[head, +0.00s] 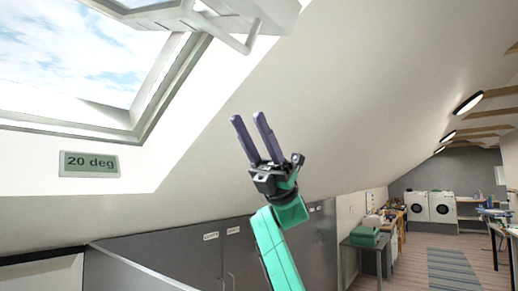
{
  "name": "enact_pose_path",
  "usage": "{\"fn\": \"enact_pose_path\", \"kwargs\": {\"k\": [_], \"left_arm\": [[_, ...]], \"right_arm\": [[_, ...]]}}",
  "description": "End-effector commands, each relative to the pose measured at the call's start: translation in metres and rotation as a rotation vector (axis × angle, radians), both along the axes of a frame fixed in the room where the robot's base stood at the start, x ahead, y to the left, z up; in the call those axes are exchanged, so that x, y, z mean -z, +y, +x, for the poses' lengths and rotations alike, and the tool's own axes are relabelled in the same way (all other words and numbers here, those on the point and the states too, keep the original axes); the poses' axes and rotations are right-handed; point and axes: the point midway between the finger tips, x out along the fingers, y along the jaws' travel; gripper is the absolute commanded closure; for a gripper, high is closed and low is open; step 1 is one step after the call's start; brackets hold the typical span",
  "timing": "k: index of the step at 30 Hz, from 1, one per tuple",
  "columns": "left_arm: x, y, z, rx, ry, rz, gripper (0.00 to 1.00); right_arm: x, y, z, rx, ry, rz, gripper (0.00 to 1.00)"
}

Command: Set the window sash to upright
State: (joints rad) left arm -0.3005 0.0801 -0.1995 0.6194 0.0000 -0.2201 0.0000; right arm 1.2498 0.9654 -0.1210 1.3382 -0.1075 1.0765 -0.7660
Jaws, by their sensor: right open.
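The roof window (75,55) is at the upper left, with cloudy sky showing in its opening. A white part that looks like the window sash (272,12), with a bar handle (236,43) on it, is at the top edge and is partly cut off. A small grey display (89,164) on the wall below the window reads "20 deg". My right gripper (249,117) is open and empty, fingers pointing up. It is below the bar handle and apart from it. My left gripper is out of view.
The sloped white ceiling (370,70) rises behind my right gripper. Low grey cabinets (190,258) stand below. To the right are a desk with a green case (366,236), white washing machines (430,206) and a striped rug (453,268) on open floor.

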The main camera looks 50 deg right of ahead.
Motion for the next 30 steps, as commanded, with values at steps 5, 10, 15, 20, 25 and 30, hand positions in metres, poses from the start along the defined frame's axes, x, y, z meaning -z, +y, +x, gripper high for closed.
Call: {"fn": "enact_pose_path", "kwargs": {"k": [5, 10, 15, 20, 25, 30], "left_arm": [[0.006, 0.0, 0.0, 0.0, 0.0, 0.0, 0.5], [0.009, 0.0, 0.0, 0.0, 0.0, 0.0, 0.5], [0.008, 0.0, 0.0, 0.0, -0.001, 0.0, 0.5], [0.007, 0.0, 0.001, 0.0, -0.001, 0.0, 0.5], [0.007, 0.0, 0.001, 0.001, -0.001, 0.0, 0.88], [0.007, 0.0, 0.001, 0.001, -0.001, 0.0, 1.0]], "right_arm": [[0.012, -0.011, 0.001, 0.001, 0.001, 0.001, 0.53], [0.02, -0.02, 0.001, 0.001, 0.001, 0.0, 0.53], [0.021, -0.021, 0.001, 0.0, 0.0, 0.0, 0.53], [0.02, -0.021, 0.002, -0.001, 0.001, 0.001, 0.53], [0.02, -0.021, 0.001, 0.0, 0.0, 0.0, 0.53], [0.02, -0.021, 0.001, 0.0, 0.0, 0.0, 0.53]]}}
